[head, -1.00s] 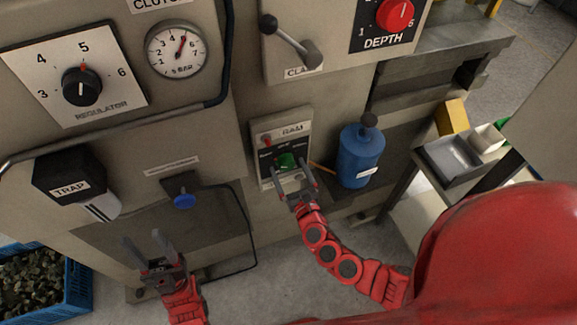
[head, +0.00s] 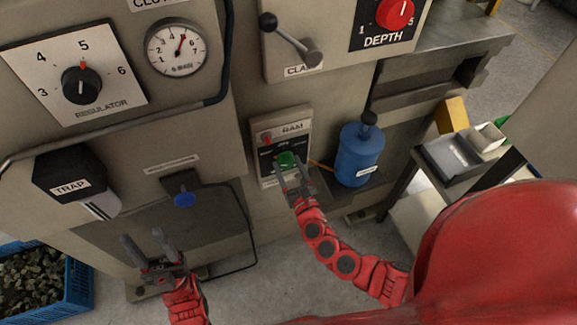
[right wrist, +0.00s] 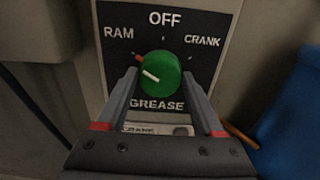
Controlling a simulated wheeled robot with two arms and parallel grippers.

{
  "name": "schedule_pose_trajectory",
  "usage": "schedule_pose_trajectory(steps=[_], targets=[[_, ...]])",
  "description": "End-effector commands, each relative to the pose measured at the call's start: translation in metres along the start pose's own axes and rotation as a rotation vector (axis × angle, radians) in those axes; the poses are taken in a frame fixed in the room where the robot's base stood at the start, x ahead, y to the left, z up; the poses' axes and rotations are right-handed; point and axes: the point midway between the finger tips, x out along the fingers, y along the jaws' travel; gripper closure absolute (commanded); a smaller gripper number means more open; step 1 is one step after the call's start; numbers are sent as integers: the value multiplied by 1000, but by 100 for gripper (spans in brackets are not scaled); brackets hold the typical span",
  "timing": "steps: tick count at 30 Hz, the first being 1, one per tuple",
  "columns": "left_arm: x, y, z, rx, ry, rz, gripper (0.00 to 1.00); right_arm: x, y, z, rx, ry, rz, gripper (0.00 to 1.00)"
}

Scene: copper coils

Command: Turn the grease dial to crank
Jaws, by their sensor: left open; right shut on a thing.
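The green grease dial (right wrist: 159,74) sits on a black plate (right wrist: 200,22) marked RAM, OFF, CRANK and GREASE. Its white line points left and slightly up, below the RAM label. A small red mark shows at the dial's upper left. My right gripper (right wrist: 160,76) has one finger on each side of the dial and is shut on it. In the head view the dial (head: 286,159) is partly behind my right gripper (head: 291,162). My left gripper (head: 142,236) is open and empty at the lower left, away from the dial.
A blue bottle (head: 360,155) stands on a shelf just right of the dial's panel. A blue knob (head: 185,199) and the black TRAP box (head: 70,174) are on the left. The regulator dial (head: 82,85) and a gauge (head: 176,48) are above them.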

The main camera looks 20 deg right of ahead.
Motion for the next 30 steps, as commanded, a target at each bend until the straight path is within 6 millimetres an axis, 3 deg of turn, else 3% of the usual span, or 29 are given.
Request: schedule_pose_trajectory(steps=[11,30], targets=[[-19,1,3,0,0,0,50,0,0,-4,142,-2,2,86],[-74,4,12,0,0,0,50,0,-1,-3,733,-4,-3,86]])
